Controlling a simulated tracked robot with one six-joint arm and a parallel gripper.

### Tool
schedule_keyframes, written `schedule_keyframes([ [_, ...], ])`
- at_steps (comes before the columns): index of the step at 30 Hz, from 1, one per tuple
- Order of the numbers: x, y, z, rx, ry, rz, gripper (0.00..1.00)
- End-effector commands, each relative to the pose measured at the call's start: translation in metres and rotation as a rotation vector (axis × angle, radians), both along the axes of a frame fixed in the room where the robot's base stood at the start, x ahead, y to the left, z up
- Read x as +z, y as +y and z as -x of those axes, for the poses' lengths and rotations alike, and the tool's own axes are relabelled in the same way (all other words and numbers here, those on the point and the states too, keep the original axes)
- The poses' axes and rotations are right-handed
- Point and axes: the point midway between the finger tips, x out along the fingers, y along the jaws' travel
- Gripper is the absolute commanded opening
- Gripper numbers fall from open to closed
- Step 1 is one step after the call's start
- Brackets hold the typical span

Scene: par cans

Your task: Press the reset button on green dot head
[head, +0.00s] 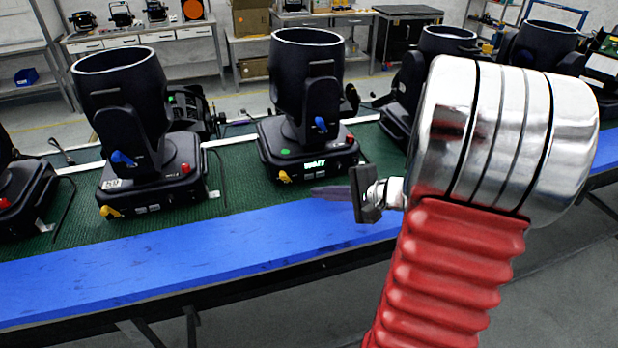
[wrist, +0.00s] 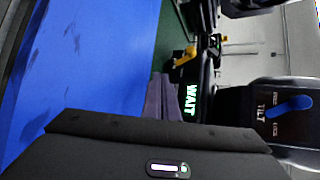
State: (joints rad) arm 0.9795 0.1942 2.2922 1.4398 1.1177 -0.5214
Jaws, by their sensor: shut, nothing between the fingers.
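The green dot head (head: 298,95) stands upright on the bench in the head view, with a green dot (head: 284,151) on its base. Its lit front display (head: 315,164) reads WAIT; the display shows sideways in the wrist view (wrist: 190,102). A red button-like part (head: 350,138) sits at the base's right top, and a yellow lever (head: 284,177) at its front left. The yellow lever also shows in the wrist view (wrist: 187,57). My gripper (head: 316,191) is shut and empty, in front of the base's lower right front. I cannot tell whether it touches anything.
A similar head (head: 125,90) stands to the left, with others (head: 440,60) to the right. A blue strip (head: 190,250) runs along the bench's front edge. A blue lever (wrist: 288,107) marked TILT is close on the wrist view's right. Cables lie on the green mat (head: 235,175).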

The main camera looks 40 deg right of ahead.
Motion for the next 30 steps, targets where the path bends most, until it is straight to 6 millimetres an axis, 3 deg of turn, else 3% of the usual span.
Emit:
schedule_keyframes([
  [9, 0.0, 0.006, 0.019, -0.001, -0.001, 0.0, 0.0],
  [30, 0.0, 0.006, 0.019, 0.0, 0.0, 0.0, 0.0],
])
